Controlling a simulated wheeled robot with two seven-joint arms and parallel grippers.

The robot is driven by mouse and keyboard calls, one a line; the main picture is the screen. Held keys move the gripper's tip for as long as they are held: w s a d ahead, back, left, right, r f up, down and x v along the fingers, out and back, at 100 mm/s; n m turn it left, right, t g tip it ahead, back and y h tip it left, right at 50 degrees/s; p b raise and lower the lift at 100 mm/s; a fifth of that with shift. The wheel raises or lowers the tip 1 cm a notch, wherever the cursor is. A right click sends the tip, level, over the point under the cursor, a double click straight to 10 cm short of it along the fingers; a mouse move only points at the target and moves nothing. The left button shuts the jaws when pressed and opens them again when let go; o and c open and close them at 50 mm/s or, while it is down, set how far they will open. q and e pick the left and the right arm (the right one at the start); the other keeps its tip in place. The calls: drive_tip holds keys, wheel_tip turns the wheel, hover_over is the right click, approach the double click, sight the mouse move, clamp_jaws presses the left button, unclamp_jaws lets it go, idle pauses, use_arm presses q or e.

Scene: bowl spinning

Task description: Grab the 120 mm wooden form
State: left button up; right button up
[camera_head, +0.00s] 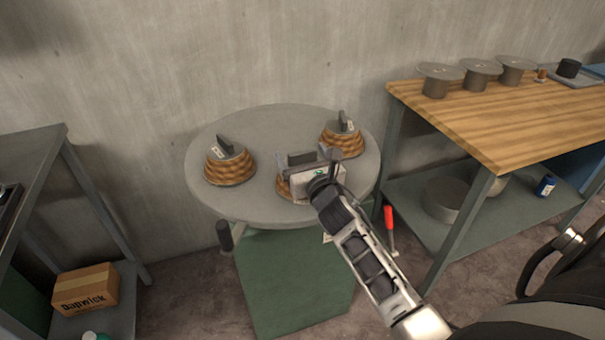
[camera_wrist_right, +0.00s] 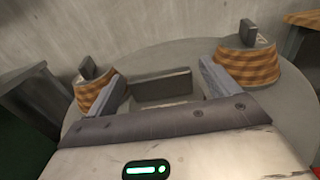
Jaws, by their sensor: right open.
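Three striped wooden forms with dark upright handles sit on the round grey table (camera_head: 270,122). The left form (camera_head: 228,168) and the back right form (camera_head: 345,141) stand clear. The middle form (camera_head: 283,188) is mostly hidden behind my right gripper (camera_head: 312,167). The labels are too small to read, so I cannot tell which form is 120 mm. In the right wrist view my right gripper (camera_wrist_right: 165,82) is open, with the middle form's grey handle (camera_wrist_right: 162,90) between its spread fingers and gaps on both sides. My left gripper is out of view.
A wooden-topped bench (camera_head: 500,115) stands at the right with several round metal stands (camera_head: 437,80) on it. A grey bench (camera_head: 30,160) is at the left, with a cardboard box (camera_head: 86,291) on its lower shelf. A concrete wall is behind.

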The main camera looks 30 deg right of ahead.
drive_tip(key=shift+w, duration=0.1)
clamp_jaws()
drive_tip(key=shift+r, duration=0.2)
